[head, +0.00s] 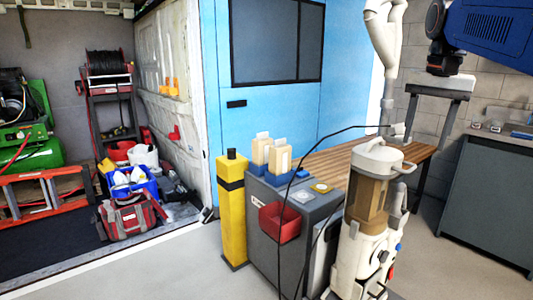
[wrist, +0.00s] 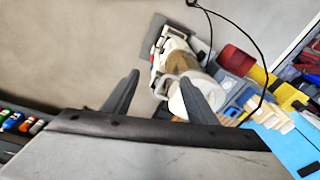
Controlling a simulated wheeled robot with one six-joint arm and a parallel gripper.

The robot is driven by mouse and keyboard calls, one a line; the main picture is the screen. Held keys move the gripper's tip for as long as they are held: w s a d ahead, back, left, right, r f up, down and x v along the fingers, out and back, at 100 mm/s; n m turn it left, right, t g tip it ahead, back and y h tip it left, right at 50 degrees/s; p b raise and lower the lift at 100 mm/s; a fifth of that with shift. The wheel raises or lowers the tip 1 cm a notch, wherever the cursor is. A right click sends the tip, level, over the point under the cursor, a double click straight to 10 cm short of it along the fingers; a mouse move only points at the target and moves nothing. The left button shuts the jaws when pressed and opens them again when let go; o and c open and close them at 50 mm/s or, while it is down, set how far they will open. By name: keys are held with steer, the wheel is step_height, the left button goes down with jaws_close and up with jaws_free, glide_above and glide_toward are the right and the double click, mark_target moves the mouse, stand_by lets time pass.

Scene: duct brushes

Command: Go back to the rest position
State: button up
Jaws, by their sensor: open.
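My gripper (wrist: 160,78) shows in the wrist view as two dark fingers standing apart, with nothing held between them. Beyond the fingers is a cream vacuum machine (wrist: 173,45) with a brown see-through drum, partly covered by the right finger. In the head view I cannot make out my gripper. There, two cream block-like items (head: 262,146) stand in blue holders (head: 258,168) on a grey cabinet (head: 262,205). The cream items also show at the right of the wrist view (wrist: 268,112).
The vacuum machine (head: 372,200) stands before a wooden bench (head: 335,152), with a black cable looping nearby. A red bin (head: 279,222) hangs on the cabinet beside a yellow post (head: 232,210). Open floor lies at front left. A grey workbench (head: 490,190) stands at right.

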steer(key=s+a+f+n+t, duration=0.1)
steer(key=s+a+f+n, duration=0.2)
steer(key=s+f, duration=0.8)
steer(key=s+a+f+n+t, duration=0.2)
steer(key=s+a+f+n, duration=0.2)
steer(key=s+f, duration=0.7)
step_height(320, 180, down, 9)
steer(key=shift+a+r, duration=0.2)
steer(key=shift+a, duration=0.85)
steer(key=shift+s, duration=0.1)
